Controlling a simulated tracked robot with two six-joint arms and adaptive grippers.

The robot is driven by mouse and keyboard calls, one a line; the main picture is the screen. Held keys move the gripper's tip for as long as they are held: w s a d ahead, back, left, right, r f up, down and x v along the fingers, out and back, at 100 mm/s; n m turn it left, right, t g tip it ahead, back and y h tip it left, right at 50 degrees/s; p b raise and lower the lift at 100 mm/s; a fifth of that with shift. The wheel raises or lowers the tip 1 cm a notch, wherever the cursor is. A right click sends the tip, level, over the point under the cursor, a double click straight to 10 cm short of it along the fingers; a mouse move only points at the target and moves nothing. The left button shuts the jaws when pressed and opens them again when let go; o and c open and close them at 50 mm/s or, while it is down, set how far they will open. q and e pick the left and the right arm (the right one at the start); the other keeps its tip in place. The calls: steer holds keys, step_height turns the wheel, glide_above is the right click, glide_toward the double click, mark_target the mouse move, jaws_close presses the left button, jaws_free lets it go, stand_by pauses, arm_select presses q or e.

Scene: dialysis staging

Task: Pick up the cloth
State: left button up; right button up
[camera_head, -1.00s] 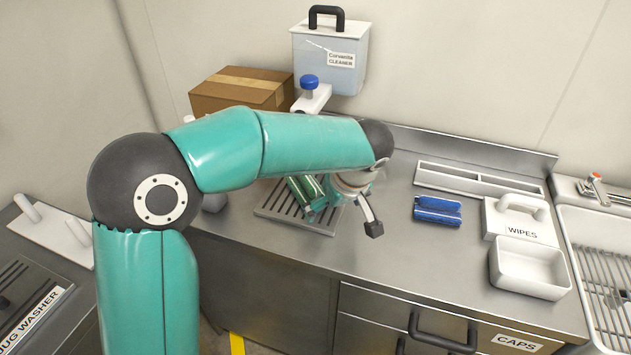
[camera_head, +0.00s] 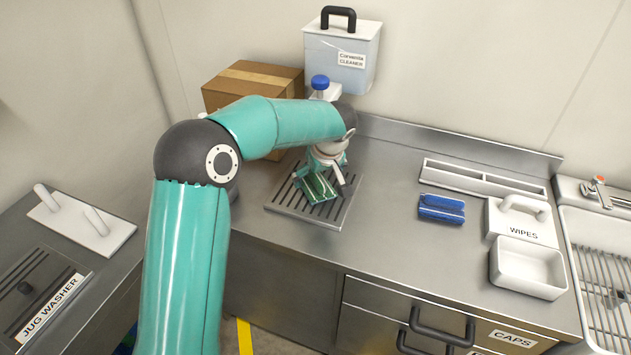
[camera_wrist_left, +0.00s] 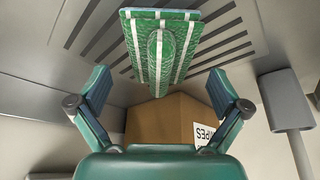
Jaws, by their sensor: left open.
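A folded green cloth with pale stripes (camera_head: 316,187) lies on the slotted drain rack (camera_head: 280,203) on the steel counter. In the left wrist view the cloth (camera_wrist_left: 160,52) shows ahead of the jaws, with a narrow raised fold along its middle. My left gripper (camera_head: 336,172) is at the cloth's back right side in the head view, partly covering it. In the left wrist view its two fingers (camera_wrist_left: 160,92) are spread wide, with nothing between them. My right gripper is not in view.
A cardboard box (camera_head: 250,83) and a cleaner tub (camera_head: 342,55) stand behind the rack. To the right are blue folded items (camera_head: 441,208), a white divided tray (camera_head: 480,178), a wipes box (camera_head: 518,220) and a sink (camera_head: 600,235).

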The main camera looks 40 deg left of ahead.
arm_select(q)
steer(key=shift+x, duration=1.2)
steer(key=c, duration=1.3)
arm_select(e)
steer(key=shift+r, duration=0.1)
arm_select(q)
steer(key=shift+r, duration=0.15)
